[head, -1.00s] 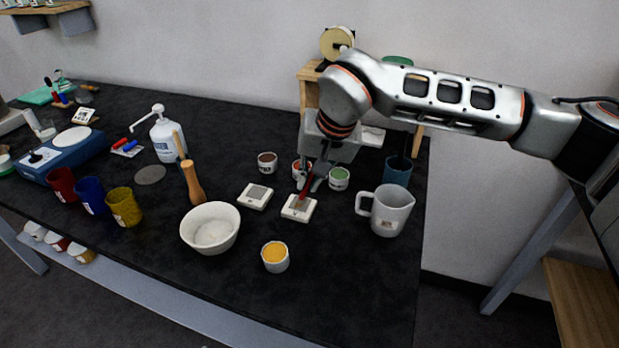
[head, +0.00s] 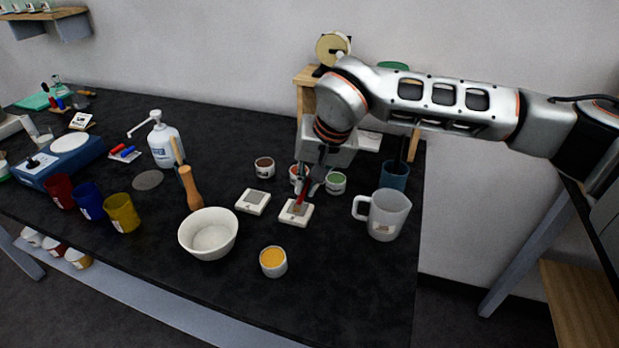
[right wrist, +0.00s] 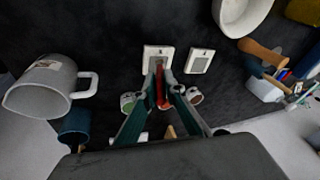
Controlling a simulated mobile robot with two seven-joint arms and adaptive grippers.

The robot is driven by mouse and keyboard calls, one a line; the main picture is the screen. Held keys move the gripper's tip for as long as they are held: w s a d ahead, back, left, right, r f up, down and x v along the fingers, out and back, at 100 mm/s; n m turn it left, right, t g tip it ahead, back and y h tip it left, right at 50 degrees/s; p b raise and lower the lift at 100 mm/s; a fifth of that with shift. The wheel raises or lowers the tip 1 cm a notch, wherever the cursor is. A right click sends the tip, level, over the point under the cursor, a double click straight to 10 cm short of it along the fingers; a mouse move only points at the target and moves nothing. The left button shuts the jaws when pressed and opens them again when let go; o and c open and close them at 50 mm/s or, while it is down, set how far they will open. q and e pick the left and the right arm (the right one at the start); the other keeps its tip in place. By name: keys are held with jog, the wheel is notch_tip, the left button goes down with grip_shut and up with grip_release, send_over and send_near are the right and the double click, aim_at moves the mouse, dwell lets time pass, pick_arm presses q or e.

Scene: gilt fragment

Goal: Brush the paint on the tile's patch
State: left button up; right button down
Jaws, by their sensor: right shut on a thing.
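My right gripper (head: 311,184) is shut on a brush with a red handle (head: 301,196). It points down over a white tile (head: 303,221), and its lower end is at the tile's patch. I cannot tell whether the bristles touch. In the right wrist view the red brush (right wrist: 161,90) stands between my fingers, in front of the tile (right wrist: 150,50), and covers part of its patch. A second white tile (head: 252,202) with a grey patch lies to the left. My left gripper is not in view.
Paint pots, brown (head: 264,167), green (head: 336,183) and yellow (head: 273,262), stand around the tiles. A white jug (head: 384,216) and blue cup (head: 394,178) stand right, a white bowl (head: 208,235) left. The front right tabletop is clear.

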jog(key=shift+f+p, duration=0.1)
jog(key=shift+p, duration=0.3)
dwell(2.9)
jog(key=shift+r, duration=0.2)
